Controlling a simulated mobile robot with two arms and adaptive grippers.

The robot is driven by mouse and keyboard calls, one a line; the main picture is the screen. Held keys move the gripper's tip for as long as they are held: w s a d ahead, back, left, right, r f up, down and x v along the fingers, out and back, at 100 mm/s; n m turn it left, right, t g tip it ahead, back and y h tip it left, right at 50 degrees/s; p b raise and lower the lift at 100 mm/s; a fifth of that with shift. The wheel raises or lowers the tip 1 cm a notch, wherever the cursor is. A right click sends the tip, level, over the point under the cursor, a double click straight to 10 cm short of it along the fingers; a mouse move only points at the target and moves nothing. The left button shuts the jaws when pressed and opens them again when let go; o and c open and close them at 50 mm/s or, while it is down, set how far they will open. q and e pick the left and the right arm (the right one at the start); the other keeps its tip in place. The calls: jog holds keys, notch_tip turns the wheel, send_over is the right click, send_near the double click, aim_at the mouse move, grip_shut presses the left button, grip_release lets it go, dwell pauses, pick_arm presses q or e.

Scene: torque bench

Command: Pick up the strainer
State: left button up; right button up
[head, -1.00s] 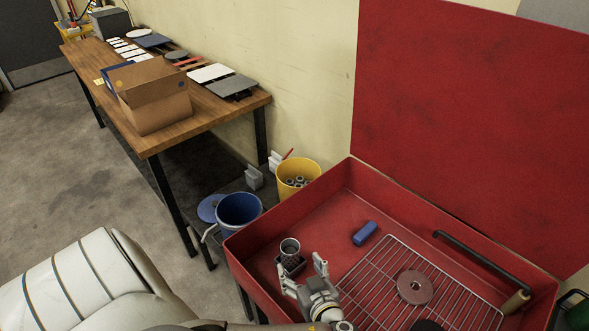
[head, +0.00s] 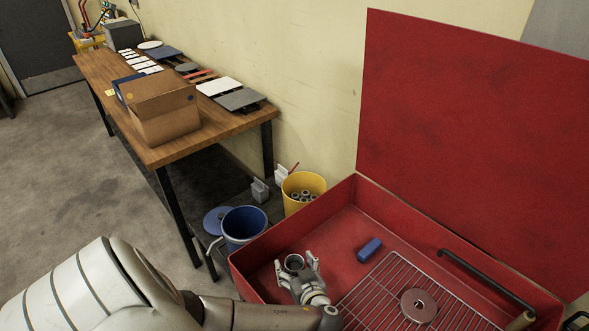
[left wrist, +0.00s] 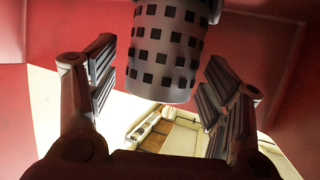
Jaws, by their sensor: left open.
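The strainer (head: 294,262) is a grey metal cylinder inside the red tray, near its left side. In the left wrist view the strainer (left wrist: 167,50) shows rows of dark square holes, and its far part runs out of the top of the picture. My left gripper (head: 296,267) is open, with one finger on each side of the strainer. In the left wrist view the fingers of my left gripper (left wrist: 158,75) stand apart, with visible gaps between them and the strainer. My right gripper is not in view.
The red tray (head: 335,222) has raised walls and a tall red back panel (head: 470,130). It holds a blue block (head: 369,249), a wire rack (head: 385,292) and a round disc (head: 418,305). Blue (head: 243,226) and yellow (head: 302,190) buckets stand left of it.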

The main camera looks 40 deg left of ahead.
pick_arm(q)
jog(key=shift+w+a+f, duration=0.15)
jog(key=shift+a+f, duration=0.05)
jog(key=shift+a, duration=0.2)
jog(key=c, duration=1.2)
jog(key=shift+r, duration=0.15)
